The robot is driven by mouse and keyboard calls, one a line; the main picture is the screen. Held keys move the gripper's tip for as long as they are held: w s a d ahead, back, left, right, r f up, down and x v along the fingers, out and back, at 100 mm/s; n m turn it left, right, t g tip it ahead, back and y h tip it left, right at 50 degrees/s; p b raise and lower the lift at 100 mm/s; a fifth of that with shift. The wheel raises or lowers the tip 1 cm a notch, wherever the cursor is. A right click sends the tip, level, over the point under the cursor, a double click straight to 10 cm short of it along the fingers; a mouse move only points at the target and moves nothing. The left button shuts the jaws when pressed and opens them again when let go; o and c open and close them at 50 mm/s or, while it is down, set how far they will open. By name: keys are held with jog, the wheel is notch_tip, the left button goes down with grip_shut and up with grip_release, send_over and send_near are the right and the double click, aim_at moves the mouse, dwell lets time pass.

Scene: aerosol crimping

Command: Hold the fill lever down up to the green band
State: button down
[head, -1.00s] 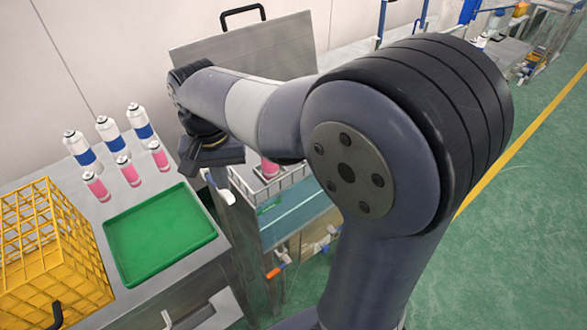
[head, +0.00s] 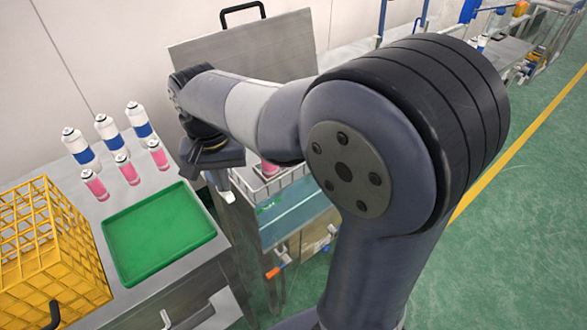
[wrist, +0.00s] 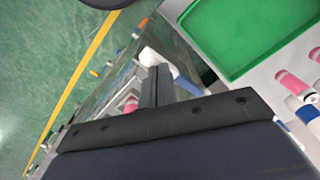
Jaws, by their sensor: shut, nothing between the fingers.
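My gripper (head: 218,182) is at the right end of the steel bench, pointing down, and its fingers are shut with nothing between them. In the wrist view the dark fingers (wrist: 157,78) lie together. A white rounded piece (head: 228,197), perhaps the end of the fill lever, is right at the fingertips. It also shows just past the tips in the wrist view (wrist: 149,56). I cannot tell whether they touch.
A green tray (head: 158,236) and a yellow crate (head: 45,250) are on the bench. Several white-and-blue cans and pink cans stand behind the tray. A wire basket (head: 285,184) with a pink item is beyond my gripper. An upright steel panel (head: 290,45) stands behind my arm.

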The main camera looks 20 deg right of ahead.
aim_at(226, 196)
jog(key=shift+f, duration=0.3)
jog(key=shift+f+b, duration=1.65)
jog(key=shift+f, duration=0.9)
jog(key=shift+r, duration=0.15)
dwell(3.7)
jog(key=shift+s+r+p, duration=0.1)
jog(key=shift+r+p, duration=0.95)
jog(key=shift+p, duration=0.15)
jog(key=shift+f, duration=0.2)
